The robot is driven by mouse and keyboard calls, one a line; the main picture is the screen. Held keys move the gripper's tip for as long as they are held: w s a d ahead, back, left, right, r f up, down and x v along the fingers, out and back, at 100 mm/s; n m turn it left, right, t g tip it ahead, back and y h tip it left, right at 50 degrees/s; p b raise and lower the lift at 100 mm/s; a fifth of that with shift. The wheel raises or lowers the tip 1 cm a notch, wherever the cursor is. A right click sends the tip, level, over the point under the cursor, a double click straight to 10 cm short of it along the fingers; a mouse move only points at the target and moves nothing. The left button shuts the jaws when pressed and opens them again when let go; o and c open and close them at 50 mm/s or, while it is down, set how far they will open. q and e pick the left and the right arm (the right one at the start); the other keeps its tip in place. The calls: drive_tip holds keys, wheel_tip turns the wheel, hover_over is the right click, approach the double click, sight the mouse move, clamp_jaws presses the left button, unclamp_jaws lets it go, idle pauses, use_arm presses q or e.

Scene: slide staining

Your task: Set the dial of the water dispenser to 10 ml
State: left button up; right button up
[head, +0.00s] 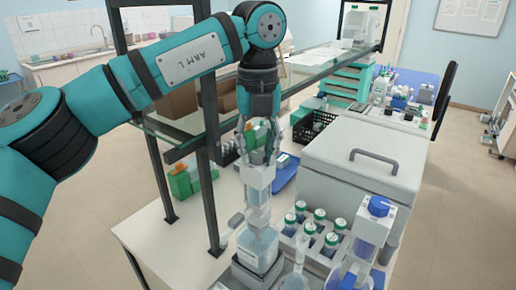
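A bottle-top dispenser (258,182) with a pale upright body sits on a clear, labelled bottle (257,247) near the front of the bench. My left gripper (258,158) points down from above, with its fingers at the top of this dispenser. I cannot tell whether the fingers touch it or how far they are closed. The dial and its setting are too small or hidden to read. A second dispenser with a blue cap (379,206) stands to the right. I cannot tell from the labels which one holds water. My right gripper is not in view.
Several green-capped bottles (313,226) stand in a rack between the dispensers. A grey lidded box (360,160) is behind them. Dark shelf posts (206,185) rise left of the gripper, with green boxes (184,180) nearby. A blue tray (286,174) lies behind the dispenser.

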sight(258, 154)
use_arm(q)
drive_tip(key=o, duration=0.5)
drive_tip(key=shift+c, duration=0.2)
wheel_tip(258, 154, up, 12)
idle(0.4)
